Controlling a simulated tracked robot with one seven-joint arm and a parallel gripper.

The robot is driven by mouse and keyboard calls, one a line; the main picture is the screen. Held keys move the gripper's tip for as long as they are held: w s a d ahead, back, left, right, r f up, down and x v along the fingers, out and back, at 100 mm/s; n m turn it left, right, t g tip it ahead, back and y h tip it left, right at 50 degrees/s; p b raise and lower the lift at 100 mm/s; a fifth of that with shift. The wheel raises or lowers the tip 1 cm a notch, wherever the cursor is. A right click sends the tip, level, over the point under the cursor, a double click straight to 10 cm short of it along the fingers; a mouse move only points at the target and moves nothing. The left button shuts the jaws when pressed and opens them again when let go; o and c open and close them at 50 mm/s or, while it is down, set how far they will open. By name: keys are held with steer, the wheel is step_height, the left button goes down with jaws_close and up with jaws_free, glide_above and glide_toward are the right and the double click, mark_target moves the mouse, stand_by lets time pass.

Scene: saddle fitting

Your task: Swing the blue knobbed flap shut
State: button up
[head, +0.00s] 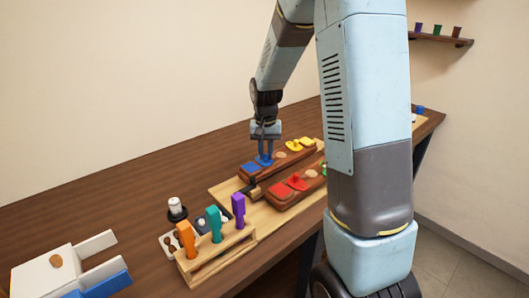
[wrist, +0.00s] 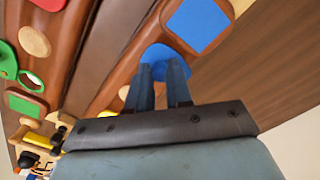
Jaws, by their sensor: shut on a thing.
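The blue knobbed flap (wrist: 164,52) is a rounded blue piece on a long brown wooden block (head: 274,163); it also shows in the head view (head: 263,162). My gripper (head: 265,155) points down at it, and in the wrist view its fingers (wrist: 163,68) are closed at the flap's knob. The fingers hide the knob itself. A flat blue square (wrist: 198,22) lies uncovered on the same block, beside the flap; in the head view it is at the block's near-left end (head: 250,168).
A second block with a red flap (head: 297,182) and red square lies alongside. A yellow flap (head: 294,146) is farther along the first block. A rack (head: 220,255) with orange, teal and purple handles stands nearer. A white box (head: 45,272) is at left.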

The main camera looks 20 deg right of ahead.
mark_target(265, 155)
jaws_close()
steer(key=shift+a+m, duration=0.15)
steer(key=shift+m, duration=0.25)
steer(key=o, duration=0.7)
jaws_free()
steer(key=shift+r, duration=6.85)
